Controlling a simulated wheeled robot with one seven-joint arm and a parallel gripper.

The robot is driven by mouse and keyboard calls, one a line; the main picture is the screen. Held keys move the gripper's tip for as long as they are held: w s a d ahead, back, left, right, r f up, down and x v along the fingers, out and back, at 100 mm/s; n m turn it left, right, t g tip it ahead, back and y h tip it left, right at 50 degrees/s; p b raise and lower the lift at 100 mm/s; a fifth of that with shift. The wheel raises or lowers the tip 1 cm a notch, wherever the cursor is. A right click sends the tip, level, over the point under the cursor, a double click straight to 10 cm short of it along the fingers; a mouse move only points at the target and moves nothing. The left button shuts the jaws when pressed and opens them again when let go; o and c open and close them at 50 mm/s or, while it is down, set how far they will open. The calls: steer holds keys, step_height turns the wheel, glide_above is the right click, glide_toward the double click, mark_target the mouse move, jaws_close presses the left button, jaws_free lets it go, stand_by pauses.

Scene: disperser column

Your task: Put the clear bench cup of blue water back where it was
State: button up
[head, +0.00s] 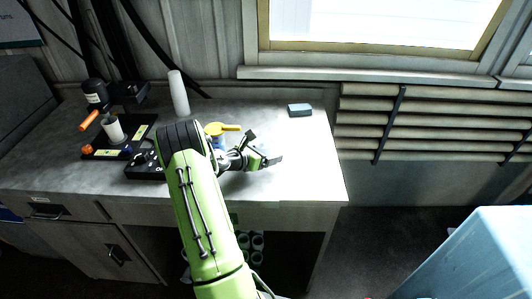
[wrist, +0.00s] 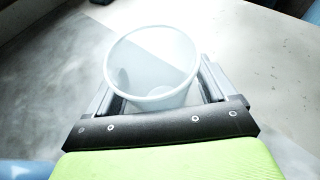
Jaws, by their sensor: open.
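My gripper (head: 264,148) is open above the right part of the bench. In the wrist view its two fingers (wrist: 155,88) stand on either side of a translucent whitish cup (wrist: 150,52), which is upright with its round rim facing the camera. I cannot tell whether the fingers touch it. No blue water shows clearly inside; its inside looks pale. In the head view my gripper largely hides this cup. A small blue patch (head: 218,142) shows beside my arm under a yellow item (head: 222,128); my arm partly covers it, so I cannot tell what it is.
The disperser (head: 128,92) stands at the left with a white cup (head: 113,130) at its base. A black control box (head: 146,166) is left of my arm.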

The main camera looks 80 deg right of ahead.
steer(key=shift+r, duration=0.2)
steer(key=p+v, duration=0.1)
steer(key=v, duration=1.1)
steer(key=shift+p, duration=0.35)
steer(key=shift+w+a+r, duration=0.15)
steer(key=shift+w+r, duration=0.05)
steer(key=shift+w, duration=0.15)
steer(key=w+a+r+m+t+y, duration=0.2)
steer(key=w+a+r+m+t, duration=0.1)
steer(key=a, duration=0.4)
steer(key=w+a+r+m+t+y, duration=0.1)
steer(key=w+a+r+m+t, duration=0.2)
steer(key=a, duration=0.4)
steer(key=w+a+r+m+t+y, duration=0.2)
steer(key=w+a+r+m+t, duration=0.15)
steer(key=a, duration=0.35)
steer(key=s+a+r+t+y, duration=0.1)
steer(key=s+a+y, duration=0.1)
steer(key=a, duration=0.5)
steer(key=s+a+r+m+t+y, duration=0.1)
steer(key=s+a+r+y, duration=0.1)
steer(key=s+a, duration=0.2)
steer(key=s+a+r+m+t+y, duration=0.1)
steer(key=s+a+y, duration=0.1)
steer(key=a, duration=0.8)
steer(key=shift+s+a+r, duration=0.3)
steer(key=shift+s+a, duration=0.05)
steer(key=shift+s, duration=0.15)
